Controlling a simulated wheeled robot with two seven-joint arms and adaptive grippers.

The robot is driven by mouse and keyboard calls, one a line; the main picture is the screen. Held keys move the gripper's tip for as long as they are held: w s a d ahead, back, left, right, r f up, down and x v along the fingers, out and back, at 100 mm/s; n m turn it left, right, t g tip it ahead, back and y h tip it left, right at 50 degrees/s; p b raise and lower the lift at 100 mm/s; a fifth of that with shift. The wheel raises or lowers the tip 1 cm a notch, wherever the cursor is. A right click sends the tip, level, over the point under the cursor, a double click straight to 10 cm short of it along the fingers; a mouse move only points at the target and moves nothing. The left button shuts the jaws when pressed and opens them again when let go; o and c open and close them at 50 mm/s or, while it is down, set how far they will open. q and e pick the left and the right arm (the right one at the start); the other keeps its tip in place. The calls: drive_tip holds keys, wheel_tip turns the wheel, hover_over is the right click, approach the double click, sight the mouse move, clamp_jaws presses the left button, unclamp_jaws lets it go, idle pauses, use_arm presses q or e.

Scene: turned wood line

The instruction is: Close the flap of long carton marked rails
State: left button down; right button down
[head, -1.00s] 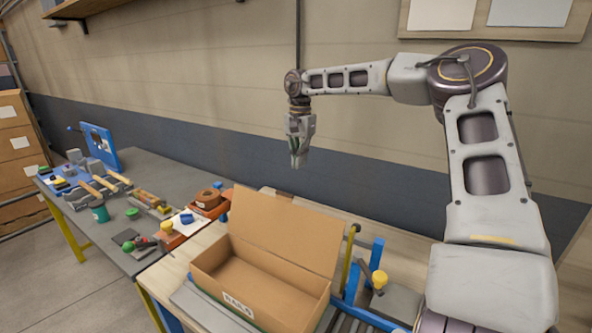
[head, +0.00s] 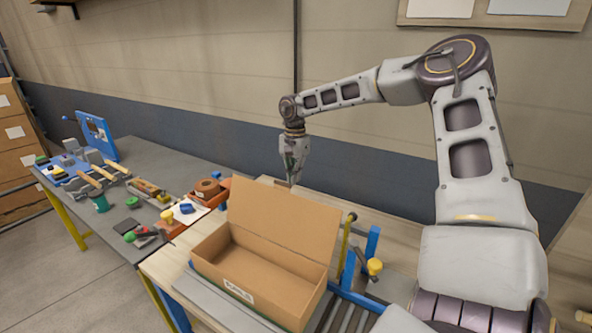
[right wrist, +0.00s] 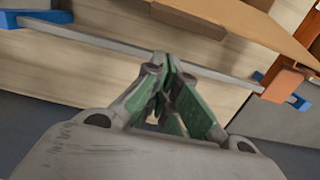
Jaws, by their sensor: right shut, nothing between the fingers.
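The long carton (head: 285,291) stands on the bench, with a white label (head: 238,290) on its front wall whose lettering is hard to read. Its top is open. Its brown flap (head: 287,219) stands up along the far long side, leaning slightly back. My right gripper (head: 292,183) points down just beyond the flap's top edge in the head view, its fingers shut and empty. Its closed green-padded fingers (right wrist: 166,62) show in the right wrist view. A brown panel (right wrist: 255,28) there, above and right of the fingertips, looks like the flap. My left gripper is not in view.
A blue frame with a yellow knob (head: 374,267) stands right of the carton. The wall is close behind the bench.

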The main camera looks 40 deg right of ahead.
drive_tip(key=shift+s+a+r+p, duration=0.2)
drive_tip(key=shift+s+a+r, duration=0.1)
drive_tip(key=shift+a, duration=0.35)
drive_tip(key=shift+s+a+r+p, duration=0.15)
drive_tip(key=shift+a+r+p, duration=0.1)
drive_tip(key=shift+a, duration=0.35)
drive_tip(key=shift+s+a+r, duration=0.1)
drive_tip(key=shift+a+r, duration=0.05)
